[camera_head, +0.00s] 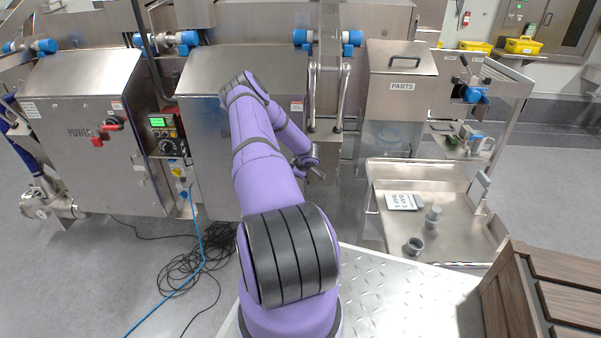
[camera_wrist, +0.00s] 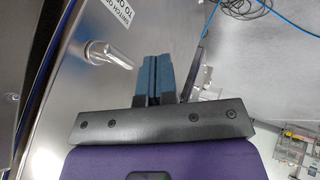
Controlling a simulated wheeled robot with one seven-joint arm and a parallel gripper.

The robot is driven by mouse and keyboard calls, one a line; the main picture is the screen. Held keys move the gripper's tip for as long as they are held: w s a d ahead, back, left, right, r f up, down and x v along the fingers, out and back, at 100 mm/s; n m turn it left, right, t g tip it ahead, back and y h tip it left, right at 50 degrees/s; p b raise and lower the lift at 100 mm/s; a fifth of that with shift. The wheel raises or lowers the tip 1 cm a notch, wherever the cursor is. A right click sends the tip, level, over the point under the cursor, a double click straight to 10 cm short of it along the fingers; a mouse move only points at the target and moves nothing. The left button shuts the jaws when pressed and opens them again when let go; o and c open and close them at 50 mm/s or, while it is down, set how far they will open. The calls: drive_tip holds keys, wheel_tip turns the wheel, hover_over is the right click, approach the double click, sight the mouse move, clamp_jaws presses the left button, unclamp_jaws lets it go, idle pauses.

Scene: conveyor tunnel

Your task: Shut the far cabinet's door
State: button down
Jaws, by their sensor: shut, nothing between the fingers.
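Two metal cabinets show in the head view: the left one (camera_head: 85,150) marked POWER, and one right of it (camera_head: 205,110), largely covered by my arm. I cannot tell for certain which is the far cabinet. My gripper (camera_head: 317,175) is small in the head view, at the lower right of the second cabinet. In the wrist view my gripper (camera_wrist: 158,62) is shut and empty, its fingers together before a shiny metal panel (camera_wrist: 125,22) with a lever handle (camera_wrist: 98,52) and an upside-down label (camera_wrist: 112,12). Contact and whether that door stands ajar are unclear.
A control box (camera_head: 167,133) and loose cables (camera_head: 190,265) lie between the cabinets and on the floor. A PARTS bin (camera_head: 400,88) and a metal tray cart (camera_head: 455,240) stand right. A wooden crate (camera_head: 550,300) is front right. Floor below the second cabinet is partly clear.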

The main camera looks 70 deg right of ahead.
drive_tip(key=a+v, duration=0.1)
drive_tip(key=v, duration=0.9)
drive_tip(key=shift+f, duration=0.1)
